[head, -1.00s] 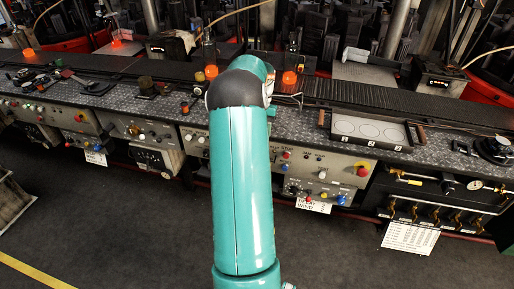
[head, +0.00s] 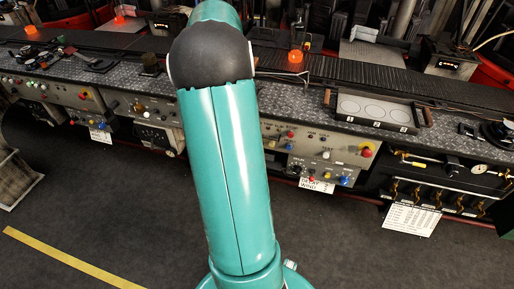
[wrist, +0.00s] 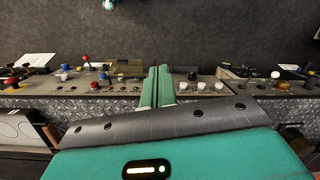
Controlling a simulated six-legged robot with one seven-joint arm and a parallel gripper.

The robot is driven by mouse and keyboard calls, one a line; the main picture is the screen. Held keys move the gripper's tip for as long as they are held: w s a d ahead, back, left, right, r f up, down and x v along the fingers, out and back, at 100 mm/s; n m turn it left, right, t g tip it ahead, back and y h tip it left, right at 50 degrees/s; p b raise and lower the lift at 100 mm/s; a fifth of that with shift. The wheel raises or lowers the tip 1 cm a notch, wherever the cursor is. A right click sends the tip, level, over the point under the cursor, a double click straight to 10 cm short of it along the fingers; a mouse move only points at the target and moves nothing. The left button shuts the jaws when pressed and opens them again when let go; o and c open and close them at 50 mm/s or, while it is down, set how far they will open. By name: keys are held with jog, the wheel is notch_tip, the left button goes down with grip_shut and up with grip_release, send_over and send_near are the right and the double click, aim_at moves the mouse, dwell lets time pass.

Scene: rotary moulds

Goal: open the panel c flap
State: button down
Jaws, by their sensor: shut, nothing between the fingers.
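I cannot tell which panel is c, as no such letter is readable. In the wrist view my gripper (wrist: 157,86) is two teal fingers pressed together, with nothing between them, over the front edge of the bench. Just left of the fingers a brownish, see-through-looking cover (wrist: 127,69) lies on a control panel (wrist: 100,82) with coloured knobs; it may be a flap, but it is small and unclear. A gap separates it from the fingers in the picture. In the head view my arm hides the gripper and the panels behind it.
A wooden crate (head: 15,178) stands far left. The floor before the bench is clear.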

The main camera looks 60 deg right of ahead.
jog(key=w+a+r+n+t+h, duration=0.1)
jog(key=w+a+r+n, duration=0.2)
jog(key=a, duration=1)
jog(key=w+a+r+n+t+h, duration=0.1)
jog(key=a+r+n, duration=0.3)
jog(key=a, duration=0.9)
jog(key=s+a+f+n, duration=0.2)
jog(key=s+a, duration=0.1)
jog(key=a, duration=0.4)
jog(key=s+a+f+n, duration=0.2)
jog(key=s+a+n, duration=0.1)
jog(key=a, duration=0.4)
jog(key=s+d+f+n+t+h, duration=0.1)
jog(key=s+d+f+n+h, duration=0.2)
jog(key=d+f+n+h, duration=0.7)
jog(key=s+d+f+n+h, duration=0.35)
jog(key=d+f+h, duration=0.25)
jog(key=d+f, duration=0.8)
jog(key=s+d+f+n+t+h, duration=0.1)
jog(key=s+d+f+n+h, duration=0.2)
jog(key=d+f+n+h, duration=0.85)
jog(key=w+d+r+m+y, duration=0.2)
jog(key=d+r+m+y, duration=0.1)
jog(key=d+r, duration=0.3)
jog(key=shift+d+m+y, duration=0.4)
jog(key=shift+d+y, duration=0.15)
jog(key=shift+d, duration=0.25)
